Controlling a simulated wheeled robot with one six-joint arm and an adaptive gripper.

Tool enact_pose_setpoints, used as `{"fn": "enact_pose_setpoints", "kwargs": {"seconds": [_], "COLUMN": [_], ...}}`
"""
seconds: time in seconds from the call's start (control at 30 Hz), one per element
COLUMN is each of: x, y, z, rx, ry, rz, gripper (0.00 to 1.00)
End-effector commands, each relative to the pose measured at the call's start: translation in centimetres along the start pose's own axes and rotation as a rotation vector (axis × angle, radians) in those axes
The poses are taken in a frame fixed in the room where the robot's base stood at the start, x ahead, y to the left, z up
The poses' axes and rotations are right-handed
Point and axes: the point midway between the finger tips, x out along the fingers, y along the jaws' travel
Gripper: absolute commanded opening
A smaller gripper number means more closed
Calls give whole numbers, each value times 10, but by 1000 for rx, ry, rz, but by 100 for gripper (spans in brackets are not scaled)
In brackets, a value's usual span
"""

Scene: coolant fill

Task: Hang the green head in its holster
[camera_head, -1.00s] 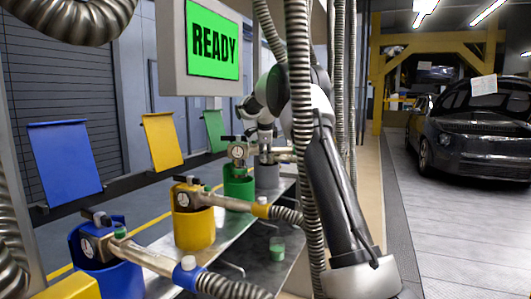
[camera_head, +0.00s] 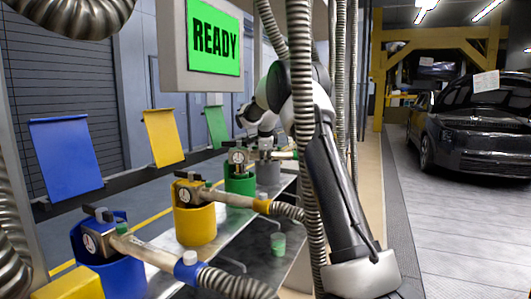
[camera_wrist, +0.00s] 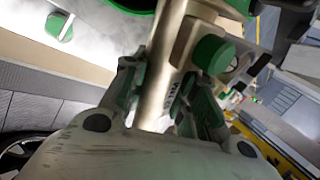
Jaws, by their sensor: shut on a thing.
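The green head (camera_head: 238,157) is a metal nozzle with a round gauge and a dark top. In the head view it is at the mouth of the green holster (camera_head: 240,185), upright and low. Whether it is fully seated I cannot tell. My gripper (camera_wrist: 156,100) is shut on the head's metal tube (camera_wrist: 163,65) in the wrist view, with green-padded fingers on both sides. A green knob (camera_wrist: 212,54) on the head is right of the tube.
Yellow (camera_head: 195,222) and blue (camera_head: 118,276) holsters hold their heads nearer the camera. A corrugated hose (camera_head: 303,120) hangs in front of my arm. A small green cup (camera_head: 278,243) is on the lower shelf.

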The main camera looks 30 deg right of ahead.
Motion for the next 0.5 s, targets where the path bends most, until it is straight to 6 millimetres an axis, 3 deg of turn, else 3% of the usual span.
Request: {"fn": "enact_pose_setpoints", "kwargs": {"seconds": [0.5], "x": [14], "y": [9], "z": [0], "rx": [0], "ry": [0], "rz": [0], "gripper": [0]}}
